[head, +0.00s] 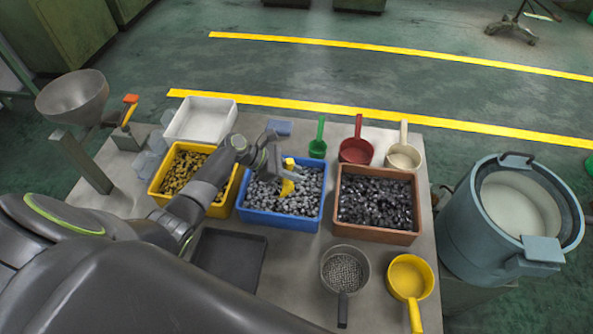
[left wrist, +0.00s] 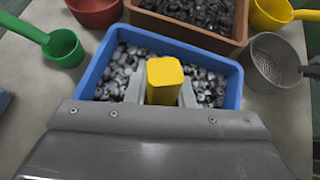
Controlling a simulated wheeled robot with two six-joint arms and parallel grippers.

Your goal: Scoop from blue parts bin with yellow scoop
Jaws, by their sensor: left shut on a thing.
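The blue parts bin (head: 278,218) stands mid-table, filled with small grey metal parts. It also shows in the left wrist view (left wrist: 98,62). My left gripper (head: 283,175) is over this bin, shut on an upright yellow scoop (head: 288,186). In the left wrist view the scoop's blocky yellow top (left wrist: 163,80) sits between my two grey fingers. Its lower end is at the grey parts; I cannot tell how deep it goes, and its bowl is hidden. My right gripper is not in view.
A yellow bin (head: 157,188) stands left of the blue one, a brown bin (head: 375,233) right. Around them are a green scoop (head: 318,148), red scoop (head: 356,151), cream scoop (head: 403,157), strainer (head: 344,270), yellow ladle (head: 410,278) and black tray (head: 228,260).

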